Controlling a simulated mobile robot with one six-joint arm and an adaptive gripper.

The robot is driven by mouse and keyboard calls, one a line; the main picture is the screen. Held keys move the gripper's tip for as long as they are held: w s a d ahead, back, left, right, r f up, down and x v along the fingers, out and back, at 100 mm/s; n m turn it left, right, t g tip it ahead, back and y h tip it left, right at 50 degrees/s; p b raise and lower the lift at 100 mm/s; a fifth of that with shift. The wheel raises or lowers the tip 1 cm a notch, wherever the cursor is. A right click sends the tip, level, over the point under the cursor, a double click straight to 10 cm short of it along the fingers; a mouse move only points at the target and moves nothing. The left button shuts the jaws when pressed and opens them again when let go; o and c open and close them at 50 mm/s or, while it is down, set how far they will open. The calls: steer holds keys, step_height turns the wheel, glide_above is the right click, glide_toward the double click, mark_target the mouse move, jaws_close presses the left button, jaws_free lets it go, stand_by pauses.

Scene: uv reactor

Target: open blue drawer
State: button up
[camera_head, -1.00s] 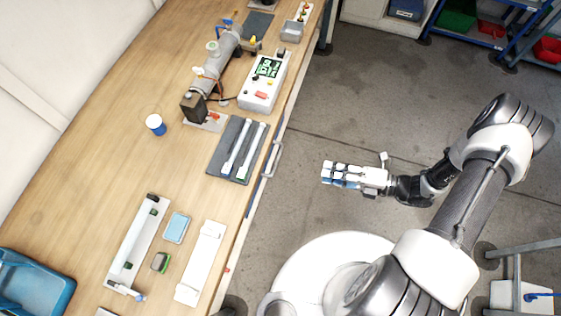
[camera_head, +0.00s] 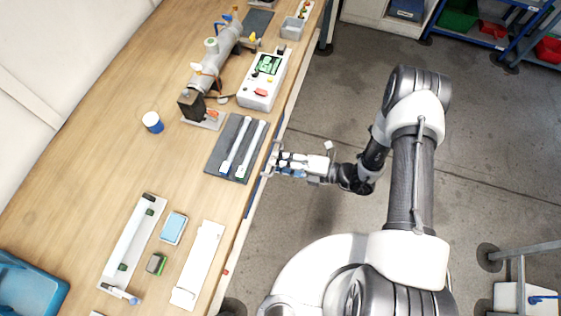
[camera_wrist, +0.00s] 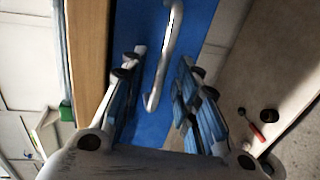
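The blue drawer front (camera_wrist: 205,25) fills the upper middle of the wrist view. In the head view it shows only as a thin blue strip (camera_head: 252,202) below the bench edge. Its pale metal bar handle (camera_wrist: 167,50) runs between the two fingers of my gripper (camera_wrist: 160,72). The fingers are spread, with a visible gap to the handle on each side, so my gripper is open around it. In the head view my gripper (camera_head: 276,164) is at the bench's front edge, and its tips partly hide the handle. The drawer looks shut.
Open floor (camera_head: 320,110) lies right of the bench.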

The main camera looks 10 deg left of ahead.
steer(key=shift+c, duration=0.6)
jaws_close()
